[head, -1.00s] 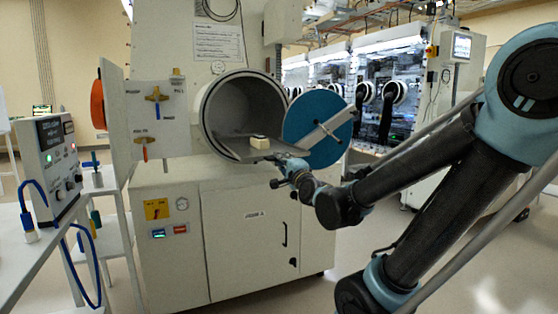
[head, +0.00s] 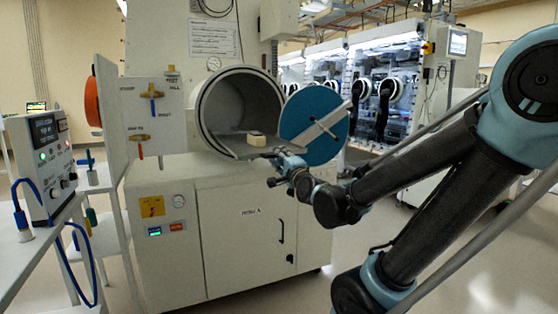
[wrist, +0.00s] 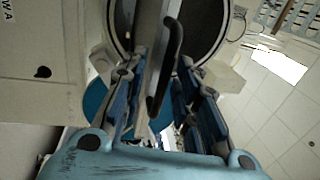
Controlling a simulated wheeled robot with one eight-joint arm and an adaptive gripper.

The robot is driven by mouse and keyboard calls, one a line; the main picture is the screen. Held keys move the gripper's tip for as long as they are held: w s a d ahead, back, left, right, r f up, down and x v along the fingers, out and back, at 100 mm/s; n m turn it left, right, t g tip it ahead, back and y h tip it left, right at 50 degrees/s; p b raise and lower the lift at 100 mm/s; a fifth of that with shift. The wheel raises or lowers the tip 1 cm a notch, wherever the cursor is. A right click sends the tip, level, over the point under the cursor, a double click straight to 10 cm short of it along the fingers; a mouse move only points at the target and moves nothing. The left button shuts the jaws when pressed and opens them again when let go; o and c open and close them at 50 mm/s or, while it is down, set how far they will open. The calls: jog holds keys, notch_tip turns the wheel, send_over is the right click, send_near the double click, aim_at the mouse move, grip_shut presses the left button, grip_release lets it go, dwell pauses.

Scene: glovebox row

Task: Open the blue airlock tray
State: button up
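The airlock (head: 201,112) is a round white chamber on the cabinet front, with its blue round door (head: 322,108) swung open to the right. A grey metal tray (head: 233,148) lies in the chamber and reaches its mouth, bearing a small cream block (head: 256,140). My gripper (head: 272,168) is at the tray's front right end. In the wrist view, the dark curved tray handle (wrist: 174,45) lies between my two spread blue fingers (wrist: 158,75). The fingers look apart from the handle; exact contact is hard to tell. In the head view the gripper hides the handle.
The open door stands just right of and behind my gripper. A bench with a control box (head: 45,150) is at far left. Floor in front of the cabinet (head: 240,235) is partly clear.

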jog(key=shift+s, duration=0.1)
jog(key=v, duration=0.7)
jog(key=shift+d+f, duration=0.2)
dwell(0.3)
jog(key=s+d+f+n+g+h, duration=0.1)
jog(key=d+f+n+g+h, duration=0.2)
jog(key=f, duration=0.5)
jog(key=s+d+f+n+g+h, duration=0.1)
jog(key=d+f+n+g, duration=0.3)
jog(key=f, duration=0.3)
jog(key=s+d+f+n+g+h, duration=0.2)
jog(key=s+d+f+n+g, duration=0.1)
jog(key=s, duration=0.4)
jog(key=s+d+f+n+g+h, duration=0.2)
jog(key=s+d+f+n+g, duration=0.1)
jog(key=s+d+f+g, duration=0.3)
jog(key=shift+s+d+f, duration=0.45)
jog(key=shift+s+d, duration=0.55)
jog(key=shift+d, duration=0.1)
